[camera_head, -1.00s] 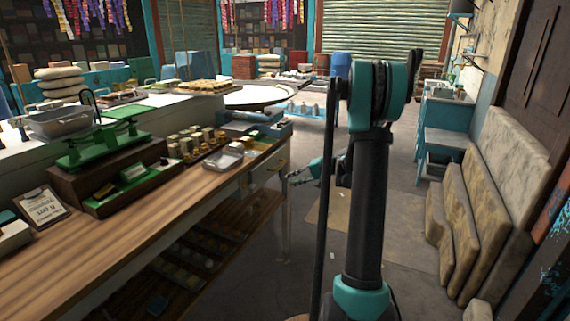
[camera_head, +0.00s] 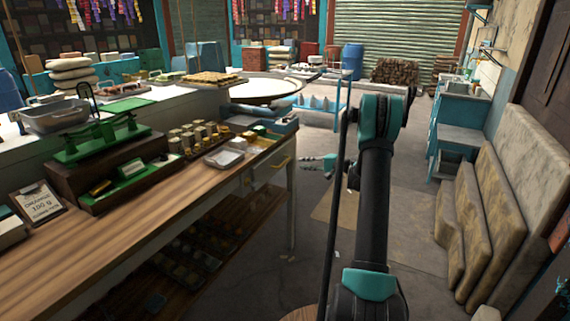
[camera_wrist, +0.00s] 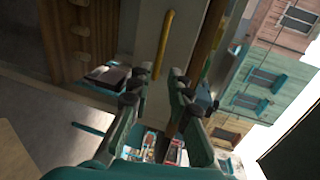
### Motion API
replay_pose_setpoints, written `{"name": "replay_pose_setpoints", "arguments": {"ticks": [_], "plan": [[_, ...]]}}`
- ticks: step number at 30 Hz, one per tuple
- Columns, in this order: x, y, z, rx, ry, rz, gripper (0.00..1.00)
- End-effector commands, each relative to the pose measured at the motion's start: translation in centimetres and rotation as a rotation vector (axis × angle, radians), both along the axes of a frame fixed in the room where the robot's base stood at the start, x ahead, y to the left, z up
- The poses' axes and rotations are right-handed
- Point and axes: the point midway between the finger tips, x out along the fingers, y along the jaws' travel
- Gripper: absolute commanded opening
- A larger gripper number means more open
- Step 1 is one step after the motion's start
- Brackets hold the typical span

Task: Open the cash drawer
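The cash drawer (camera_head: 262,171) is a pale front at the right end of the wooden counter, with a yellow handle (camera_head: 281,163). It looks closed. In the wrist view the yellow bar handle (camera_wrist: 164,42) stands upright in the picture on a pale panel, beyond the fingertips. My gripper (camera_head: 306,161) is just right of the handle in the head view, apart from it, partly hidden behind my arm. In the wrist view my gripper (camera_wrist: 158,78) has its two dark fingers spread, with nothing between them.
The wooden counter (camera_head: 130,233) holds a green scale (camera_head: 100,137), small jars and a metal tray (camera_head: 224,158). Stone slabs (camera_head: 500,195) lean at the right wall. A blue stand (camera_head: 455,135) is behind them. Floor beyond the counter end is open.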

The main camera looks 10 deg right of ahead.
Motion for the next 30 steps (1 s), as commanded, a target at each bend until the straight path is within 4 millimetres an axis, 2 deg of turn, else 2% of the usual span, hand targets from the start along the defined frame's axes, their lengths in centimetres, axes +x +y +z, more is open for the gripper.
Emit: {"name": "replay_pose_setpoints", "arguments": {"ticks": [6,15,21,30], "plan": [[2.6,3.6,-0.9,0.0,0.001,0.003,0.19],[5.4,7.6,-2.0,-0.001,0.0,0.002,0.19],[6.3,8.6,-2.2,-0.001,0.001,0.0,0.19],[6.4,8.8,-2.3,-0.001,0.001,0.0,0.19]]}}
